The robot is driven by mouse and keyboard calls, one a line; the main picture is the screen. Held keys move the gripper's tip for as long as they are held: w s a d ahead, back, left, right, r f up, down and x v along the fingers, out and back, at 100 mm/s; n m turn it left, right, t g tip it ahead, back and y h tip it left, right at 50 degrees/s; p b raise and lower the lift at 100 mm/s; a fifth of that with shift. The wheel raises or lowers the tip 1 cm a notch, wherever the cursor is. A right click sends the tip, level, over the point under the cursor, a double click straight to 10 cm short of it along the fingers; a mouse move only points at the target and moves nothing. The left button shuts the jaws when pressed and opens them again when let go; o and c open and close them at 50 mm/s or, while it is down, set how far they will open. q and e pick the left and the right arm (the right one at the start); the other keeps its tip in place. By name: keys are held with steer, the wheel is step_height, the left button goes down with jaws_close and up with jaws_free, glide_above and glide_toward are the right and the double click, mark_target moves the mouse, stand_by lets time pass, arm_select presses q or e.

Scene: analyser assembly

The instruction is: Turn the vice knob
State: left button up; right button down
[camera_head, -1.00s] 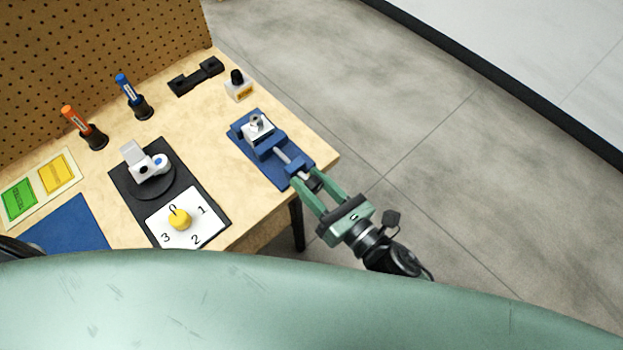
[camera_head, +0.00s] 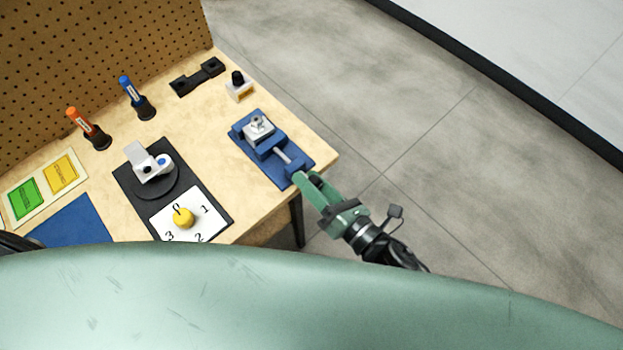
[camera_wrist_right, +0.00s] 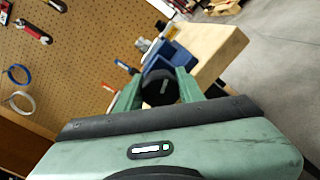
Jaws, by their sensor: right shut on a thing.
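The blue vice (camera_head: 268,149) sits at the right front edge of the wooden table, with a metal and white part (camera_head: 257,128) at its jaws. A grey screw rod (camera_head: 282,155) runs towards the table edge. My right gripper (camera_head: 302,178) is at the rod's outer end, shut on the vice knob. In the right wrist view the black round knob (camera_wrist_right: 160,88) sits between the two green fingers. In the head view the gripper hides the knob.
A black plate with a white device (camera_head: 152,166) and a yellow dial (camera_head: 183,217) lies left of the vice. Blue (camera_head: 136,98) and orange (camera_head: 89,129) tools stand behind it. A small black-knobbed block (camera_head: 238,85) stands beyond the vice. Right of the table is open floor.

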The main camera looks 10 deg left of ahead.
steer(key=c, duration=0.9)
jaws_free()
steer(key=shift+f, duration=0.3)
